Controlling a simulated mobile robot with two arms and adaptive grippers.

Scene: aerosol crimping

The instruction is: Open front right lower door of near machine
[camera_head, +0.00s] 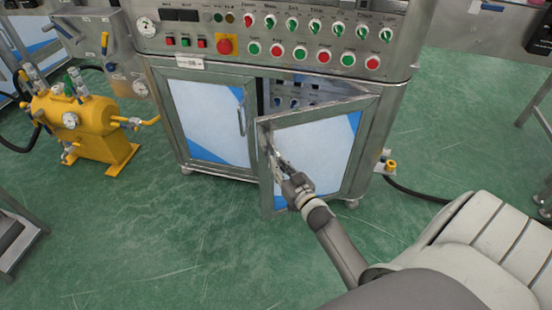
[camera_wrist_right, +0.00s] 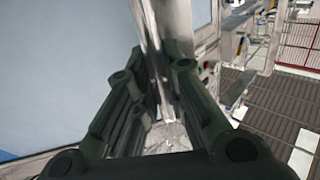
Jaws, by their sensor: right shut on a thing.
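The near machine (camera_head: 230,62) is a steel cabinet with a control panel on top and two lower doors. Its front right lower door (camera_head: 317,150) has a steel frame with a white and blue panel. It stands partly open, swung out toward me, hinged on its right side. My right gripper (camera_head: 280,168) is at the door's left edge, shut on its handle. The right wrist view shows the fingers (camera_wrist_right: 155,105) around the upright metal handle (camera_wrist_right: 152,50), with the pale door panel on the left. My left gripper is not in view.
The left lower door (camera_head: 208,120) is closed. Through the gap, controls (camera_head: 290,100) show inside the cabinet. A yellow tank unit (camera_head: 88,130) stands on the left. A black hose (camera_head: 420,192) lies on the right. Green floor before the machine is clear.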

